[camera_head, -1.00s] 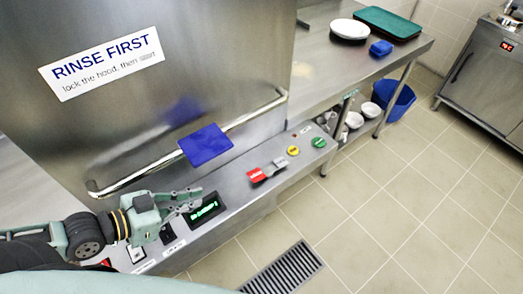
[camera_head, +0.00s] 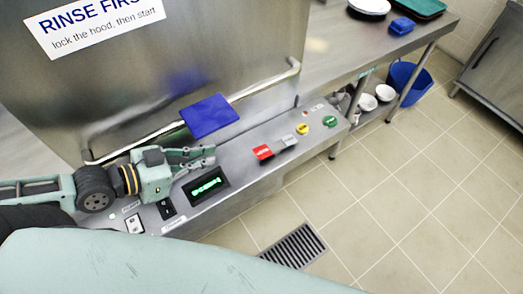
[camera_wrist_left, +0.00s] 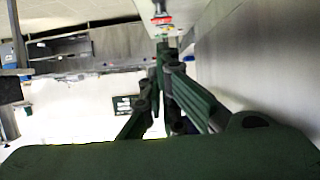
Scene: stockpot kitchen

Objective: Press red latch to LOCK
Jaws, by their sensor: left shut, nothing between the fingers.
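The red latch (camera_head: 263,152) sits on the sloped steel control panel, left of a grey tab (camera_head: 288,141). It also shows in the left wrist view (camera_wrist_left: 161,20), just beyond the fingertips at the top. My left gripper (camera_head: 212,154) is shut and empty, over the panel just above the green-lit display (camera_head: 207,186). Its tips point right toward the latch, with a gap between them. In the left wrist view its fingers (camera_wrist_left: 165,50) come together. My right gripper is not in view.
A blue pad (camera_head: 209,116) hangs on the hood's handle bar (camera_head: 265,88) above the gripper. Yellow (camera_head: 302,129) and green (camera_head: 330,121) buttons lie right of the latch. A black switch (camera_head: 166,208) is left of the display. A floor drain (camera_head: 294,247) lies below.

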